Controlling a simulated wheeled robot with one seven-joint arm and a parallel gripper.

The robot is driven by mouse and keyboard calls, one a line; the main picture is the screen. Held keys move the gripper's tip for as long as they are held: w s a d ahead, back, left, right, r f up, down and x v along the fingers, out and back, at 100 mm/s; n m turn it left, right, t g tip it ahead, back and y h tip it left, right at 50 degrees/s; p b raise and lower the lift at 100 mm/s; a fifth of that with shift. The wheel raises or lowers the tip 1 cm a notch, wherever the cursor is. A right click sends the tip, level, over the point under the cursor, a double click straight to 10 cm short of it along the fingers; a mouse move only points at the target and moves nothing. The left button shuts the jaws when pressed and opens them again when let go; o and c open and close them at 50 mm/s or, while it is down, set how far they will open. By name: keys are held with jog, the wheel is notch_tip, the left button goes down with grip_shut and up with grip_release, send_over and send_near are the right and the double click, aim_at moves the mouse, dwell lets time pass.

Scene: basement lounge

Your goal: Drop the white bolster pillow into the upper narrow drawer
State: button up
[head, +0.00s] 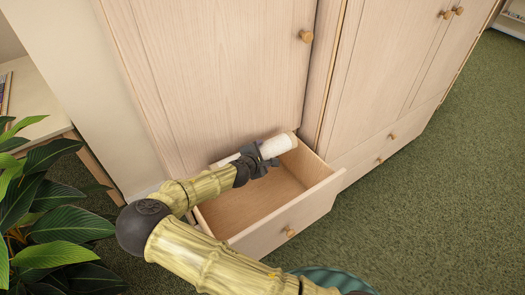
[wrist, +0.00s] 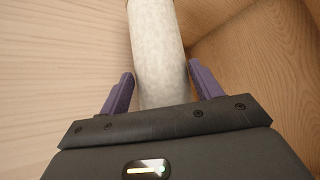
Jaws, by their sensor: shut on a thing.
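The white bolster pillow (head: 278,146) is held in my gripper (head: 256,155) over the back of the open drawer (head: 248,209). In the wrist view the pillow (wrist: 157,55) stands lengthwise between the two purple fingers of my gripper (wrist: 160,88), which are shut on it. The drawer is pulled out of the cabinet's bottom, and its bare wooden floor shows. The pillow is close to the cabinet door front and the drawer's far corner. I cannot tell whether it touches the drawer.
A tall pale wooden cabinet (head: 215,70) with a closed door rises just behind the drawer. Closed drawers (head: 385,150) are to its right. A leafy plant (head: 50,220) stands at the left, and a teal round object (head: 335,278) is at the bottom. Green carpet is clear at right.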

jog(key=shift+s, duration=0.2)
jog(key=shift+f, duration=0.15)
notch_tip(320, 180, down, 6)
jog(key=b, duration=0.4)
jog(key=shift+r+b, duration=0.2)
jog(key=shift+b, duration=0.2)
jog(key=o, duration=1.2)
jog(key=shift+o, duration=0.2)
jog(key=shift+a, duration=0.1)
